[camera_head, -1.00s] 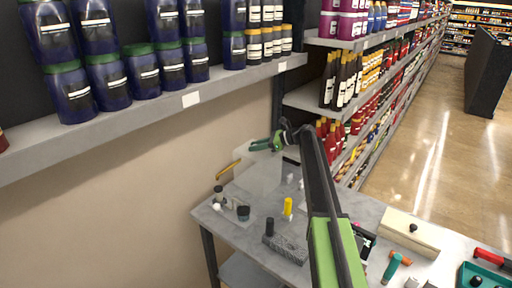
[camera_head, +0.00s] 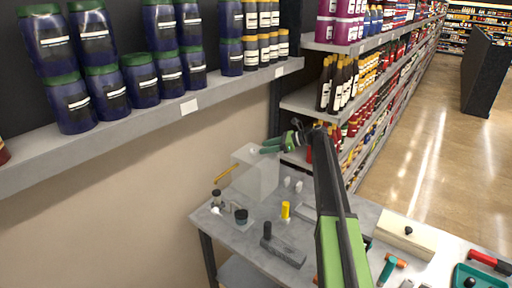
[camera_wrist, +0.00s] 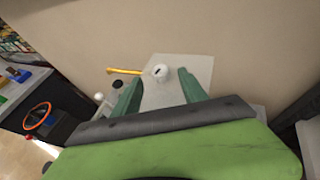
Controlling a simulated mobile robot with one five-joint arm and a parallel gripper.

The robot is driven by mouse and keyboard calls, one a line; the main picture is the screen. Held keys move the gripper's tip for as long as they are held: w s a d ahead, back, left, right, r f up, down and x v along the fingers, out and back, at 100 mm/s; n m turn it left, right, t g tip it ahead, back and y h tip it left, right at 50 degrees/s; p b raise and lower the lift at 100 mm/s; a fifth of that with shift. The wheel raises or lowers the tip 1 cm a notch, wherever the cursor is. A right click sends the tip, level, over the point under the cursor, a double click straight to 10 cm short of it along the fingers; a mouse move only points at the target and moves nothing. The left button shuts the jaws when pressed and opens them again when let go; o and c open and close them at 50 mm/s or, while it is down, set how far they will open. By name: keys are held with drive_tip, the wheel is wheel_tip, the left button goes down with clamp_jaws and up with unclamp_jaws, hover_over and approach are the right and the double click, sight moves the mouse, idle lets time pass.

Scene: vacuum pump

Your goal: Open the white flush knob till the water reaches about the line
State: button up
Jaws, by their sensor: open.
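A clear, boxy tank (camera_head: 256,180) stands at the far left corner of the grey table, and its pale top (camera_wrist: 178,96) shows in the wrist view. The white flush knob (camera_wrist: 160,72) sits on this top, with a dark slot or mark on it. My gripper (camera_head: 266,146) is open and empty above the tank. In the wrist view, its green fingers (camera_wrist: 162,92) are spread apart, with the knob between and just beyond their tips. I see no contact with the knob. The water level and the line cannot be made out.
A yellow handle or pipe (camera_head: 226,173) sticks out left of the tank. Small jars (camera_head: 240,215), a yellow-capped item (camera_head: 285,211) and a grey block (camera_head: 283,249) stand on the table (camera_head: 225,232). A wall shelf (camera_head: 150,124) of dark jars hangs at left.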

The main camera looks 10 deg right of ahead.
drive_tip(key=p+v, duration=0.3)
drive_tip(key=v, duration=0.7)
drive_tip(key=shift+s+d+r, duration=0.15)
drive_tip(key=shift+d, duration=0.2)
drive_tip(key=m+t+h, duration=0.4)
drive_tip(key=m+t, duration=0.1)
approach(253, 150)
drive_tip(key=shift+y, duration=0.3)
drive_tip(key=b+x, duration=0.2)
drive_tip(key=x, duration=0.1)
drive_tip(key=b+x, duration=0.2)
drive_tip(key=x, duration=0.1)
drive_tip(key=b+x, duration=0.2)
drive_tip(key=x, duration=0.1)
drive_tip(key=shift+w+d+f, duration=0.15)
drive_tip(key=shift+w+f, duration=0.25)
drive_tip(key=shift+w+a+f, duration=0.1)
drive_tip(key=shift+w+a, duration=0.15)
drive_tip(key=shift+a, duration=0.05)
